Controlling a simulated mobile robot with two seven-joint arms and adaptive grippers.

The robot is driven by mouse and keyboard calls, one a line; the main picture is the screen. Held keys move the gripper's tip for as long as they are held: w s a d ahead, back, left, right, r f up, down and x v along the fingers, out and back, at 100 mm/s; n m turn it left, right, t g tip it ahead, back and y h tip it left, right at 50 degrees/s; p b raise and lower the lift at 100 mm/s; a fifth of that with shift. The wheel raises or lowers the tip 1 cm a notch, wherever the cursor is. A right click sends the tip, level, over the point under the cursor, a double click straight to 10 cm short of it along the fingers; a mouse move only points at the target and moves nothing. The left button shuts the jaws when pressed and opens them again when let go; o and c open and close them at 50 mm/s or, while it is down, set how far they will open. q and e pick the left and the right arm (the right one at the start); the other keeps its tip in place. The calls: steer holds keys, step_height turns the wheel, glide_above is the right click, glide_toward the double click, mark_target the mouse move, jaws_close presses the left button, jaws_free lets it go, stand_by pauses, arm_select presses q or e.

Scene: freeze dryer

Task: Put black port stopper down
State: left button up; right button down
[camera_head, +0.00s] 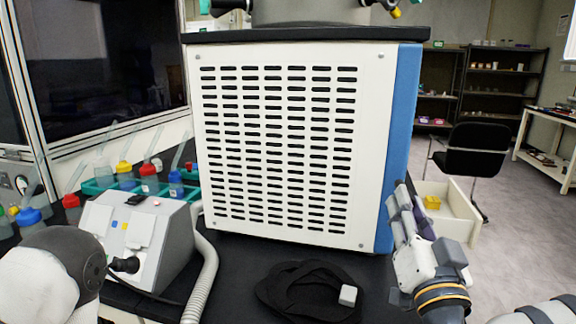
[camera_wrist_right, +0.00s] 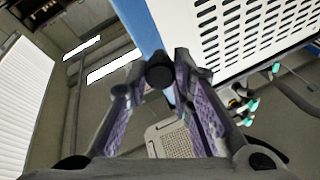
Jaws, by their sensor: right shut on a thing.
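The black port stopper (camera_wrist_right: 160,75) is a small dark round piece between the fingertips of my right gripper (camera_wrist_right: 160,82) in the right wrist view. The gripper is shut on it, with purple pads along the inner finger sides. In the head view my right gripper (camera_head: 406,208) is beside the lower blue right edge of the freeze dryer (camera_head: 290,140). The stopper cannot be made out there; the fingers hide it. My left arm shows at the lower left, but its gripper is out of view.
A grey pump unit (camera_head: 130,238) with a ribbed hose (camera_head: 203,275) stands left on the black bench. Bottles with coloured caps (camera_head: 150,180) stand behind it. An open drawer (camera_head: 455,215) is at right.

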steer(key=s+a+f+y, duration=0.1)
steer(key=s+a+f, duration=0.1)
steer(key=s+f, duration=1.45)
arm_select(q)
steer(key=shift+o, duration=1.1)
steer(key=w+d+r+m+t+h, duration=0.1)
steer(key=w+d+r+m+h, duration=0.6)
steer(key=w+d+r+m, duration=0.9)
steer(key=w+r+m+t+h, duration=0.15)
steer(key=w+r+m, duration=0.35)
steer(key=r+m, duration=0.55)
steer(key=w+r+m+t+h, duration=0.15)
steer(key=w+r+m, duration=0.5)
steer(key=r, duration=0.75)
steer(key=x, duration=1.2)
steer(key=shift+s+f+y, duration=0.25)
steer(key=shift+s+y, duration=0.05)
steer(key=shift+s, duration=0.05)
arm_select(e)
steer(key=w+a+r+n+g+y, duration=0.4)
steer(key=a+r+n+y, duration=0.4)
steer(key=a+y, duration=0.3)
steer(key=g+y, duration=0.1)
steer(key=y, duration=0.2)
steer(key=shift+w+a+n, duration=0.15)
steer(key=shift+a+n, duration=0.1)
steer(key=shift+n, duration=0.15)
